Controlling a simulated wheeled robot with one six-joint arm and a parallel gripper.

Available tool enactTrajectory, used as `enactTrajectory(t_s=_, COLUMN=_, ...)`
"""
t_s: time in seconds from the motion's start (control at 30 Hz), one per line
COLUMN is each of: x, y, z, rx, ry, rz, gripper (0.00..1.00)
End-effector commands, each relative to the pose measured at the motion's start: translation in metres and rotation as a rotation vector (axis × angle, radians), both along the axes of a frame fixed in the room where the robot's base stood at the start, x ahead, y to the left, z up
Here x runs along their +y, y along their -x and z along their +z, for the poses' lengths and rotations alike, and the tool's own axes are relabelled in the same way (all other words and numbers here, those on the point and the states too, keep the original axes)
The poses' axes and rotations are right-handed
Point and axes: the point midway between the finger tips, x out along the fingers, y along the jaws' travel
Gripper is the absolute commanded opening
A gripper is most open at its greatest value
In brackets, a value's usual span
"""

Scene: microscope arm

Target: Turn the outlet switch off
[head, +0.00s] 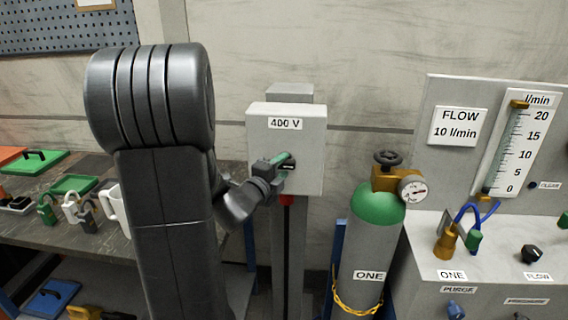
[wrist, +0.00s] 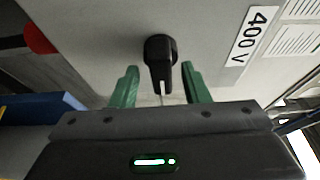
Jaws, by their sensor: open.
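The outlet box (head: 312,145) is a light grey box labelled 400 V on a post. Its switch is a black rotary knob with a white line on its handle; in the wrist view the knob (wrist: 160,50) has its handle pointing down the picture, towards my gripper. In the head view the switch (head: 288,167) is partly hidden by my gripper (head: 277,164), and its handle looks about level. In the wrist view my gripper (wrist: 159,72) is open, with one green finger on each side of the handle and a visible gap at each finger.
A red plug (head: 287,200) with a dark cable is under the box. A green-topped gas cylinder (head: 379,205) with a gauge (head: 412,189) stands close on the right, beside a flow panel (head: 460,125). A workbench (head: 60,232) with padlocks is on the left.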

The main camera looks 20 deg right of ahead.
Motion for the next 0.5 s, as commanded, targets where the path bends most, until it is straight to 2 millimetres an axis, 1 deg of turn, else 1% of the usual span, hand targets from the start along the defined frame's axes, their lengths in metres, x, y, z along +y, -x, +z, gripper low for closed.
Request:
enactTrajectory(t_s=0.03, x=-0.0056, y=-0.0033, z=0.001, rx=0.001, ry=0.001, rz=-0.002, gripper=0.42)
enactTrajectory(t_s=0.1, x=-0.0105, y=-0.0069, z=0.0007, rx=0.0, ry=0.0, rz=-0.002, gripper=0.42)
enactTrajectory(t_s=0.2, x=-0.0141, y=-0.0099, z=0.0004, rx=-0.001, ry=-0.001, rz=0.0, gripper=0.42)
enactTrajectory(t_s=0.5, x=-0.0153, y=-0.0111, z=-0.0001, rx=-0.001, ry=-0.001, rz=0.001, gripper=0.42)
